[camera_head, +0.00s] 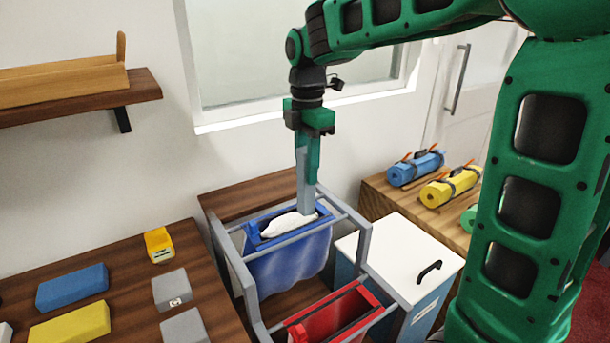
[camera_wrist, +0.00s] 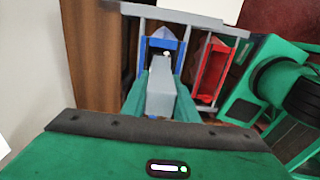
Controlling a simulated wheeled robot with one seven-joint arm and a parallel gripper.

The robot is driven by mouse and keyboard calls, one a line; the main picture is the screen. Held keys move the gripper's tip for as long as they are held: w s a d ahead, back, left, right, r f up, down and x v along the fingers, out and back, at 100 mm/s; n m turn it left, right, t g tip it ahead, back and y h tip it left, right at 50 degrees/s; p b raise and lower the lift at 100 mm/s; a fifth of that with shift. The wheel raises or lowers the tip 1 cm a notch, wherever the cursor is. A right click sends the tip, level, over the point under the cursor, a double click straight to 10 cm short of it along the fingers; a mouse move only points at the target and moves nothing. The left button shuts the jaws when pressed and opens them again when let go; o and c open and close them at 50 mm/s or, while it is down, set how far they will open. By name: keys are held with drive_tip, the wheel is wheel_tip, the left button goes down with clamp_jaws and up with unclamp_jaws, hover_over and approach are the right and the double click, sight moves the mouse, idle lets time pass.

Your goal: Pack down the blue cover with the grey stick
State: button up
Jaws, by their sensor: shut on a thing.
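My gripper (camera_head: 308,150) points down over the rack and is shut on the grey stick (camera_head: 304,190). The stick hangs upright, its lower end at the mouth of the blue cover (camera_head: 290,265), by the white stuff (camera_head: 288,224) that shows there. I cannot tell whether the tip touches it. The blue cover hangs in the grey frame, open at the top with a blue rim. In the wrist view the stick (camera_wrist: 160,92) runs away between the green fingers towards the blue cover (camera_wrist: 152,42), and its tip lies over the opening.
A red holder (camera_head: 338,316) sits nearer in the same grey frame (camera_head: 232,262). A white-lidded bin (camera_head: 400,252) with a black handle stands close on the right. Blue and yellow rolls (camera_head: 450,187) lie on a wooden top. Coloured blocks (camera_head: 72,287) lie on the left counter.

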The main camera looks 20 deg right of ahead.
drive_tip(key=shift+r, duration=2.65)
drive_tip(key=s+a+f, duration=0.2)
drive_tip(key=a, duration=0.7)
drive_tip(key=shift+a, duration=0.4)
drive_tip(key=shift+f, duration=0.15)
wheel_tip(320, 180, down, 9)
idle(1.2)
